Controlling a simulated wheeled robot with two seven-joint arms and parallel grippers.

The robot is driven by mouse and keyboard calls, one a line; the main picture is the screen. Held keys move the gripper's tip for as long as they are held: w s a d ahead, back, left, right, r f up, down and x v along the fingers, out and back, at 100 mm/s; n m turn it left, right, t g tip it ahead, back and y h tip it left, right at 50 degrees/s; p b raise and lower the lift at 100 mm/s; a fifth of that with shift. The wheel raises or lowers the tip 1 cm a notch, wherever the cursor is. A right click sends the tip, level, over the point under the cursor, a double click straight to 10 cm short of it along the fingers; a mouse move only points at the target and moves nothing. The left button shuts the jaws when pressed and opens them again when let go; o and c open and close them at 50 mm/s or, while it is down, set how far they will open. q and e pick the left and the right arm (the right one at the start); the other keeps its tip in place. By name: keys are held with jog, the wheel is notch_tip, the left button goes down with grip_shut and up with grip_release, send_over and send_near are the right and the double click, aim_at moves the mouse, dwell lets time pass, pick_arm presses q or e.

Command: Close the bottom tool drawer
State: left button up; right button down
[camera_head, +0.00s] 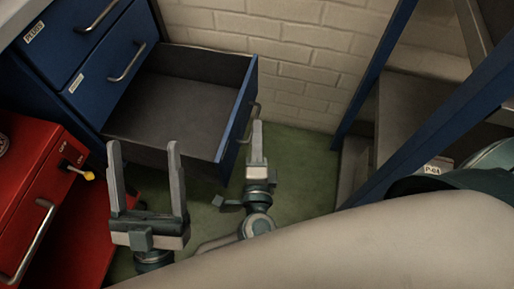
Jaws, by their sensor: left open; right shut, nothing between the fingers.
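The bottom tool drawer (188,115) of the blue cabinet is pulled out and looks empty inside. Its blue front panel (239,112) faces right and has a metal handle (254,120). My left gripper (144,152) is open and empty, in front of the drawer's near side in the picture. My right gripper (257,133) is shut and empty, beside the outer face of the drawer front, near the handle. Whether it touches the front or handle I cannot tell.
Two upper blue drawers (109,57) are shut. A red cabinet (33,183) with a handle and a yellow-tipped knob stands at the left. Blue-framed stairs or shelving (372,100) stand at the right. Green floor (303,165) is clear between. My pale arm link covers the lower right.

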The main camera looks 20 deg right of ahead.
jog(key=w+a, duration=0.1)
jog(key=w+b, duration=0.1)
jog(key=w, duration=0.1)
jog(key=shift+a, duration=0.35)
pick_arm(q)
jog(key=shift+w+a+r+t, duration=0.1)
jog(key=shift+a+r+t, duration=0.35)
jog(key=shift+r, duration=0.35)
jog(key=shift+w+a+r+t, duration=0.1)
jog(key=shift+a+r+t, duration=0.25)
jog(key=shift+r+t, duration=0.3)
pick_arm(e)
jog(key=shift+w+a, duration=0.3)
jog(key=shift+a, duration=0.3)
pick_arm(q)
jog(key=shift+a, duration=0.1)
pick_arm(e)
jog(key=shift+w+a, duration=0.1)
jog(key=shift+w, duration=0.05)
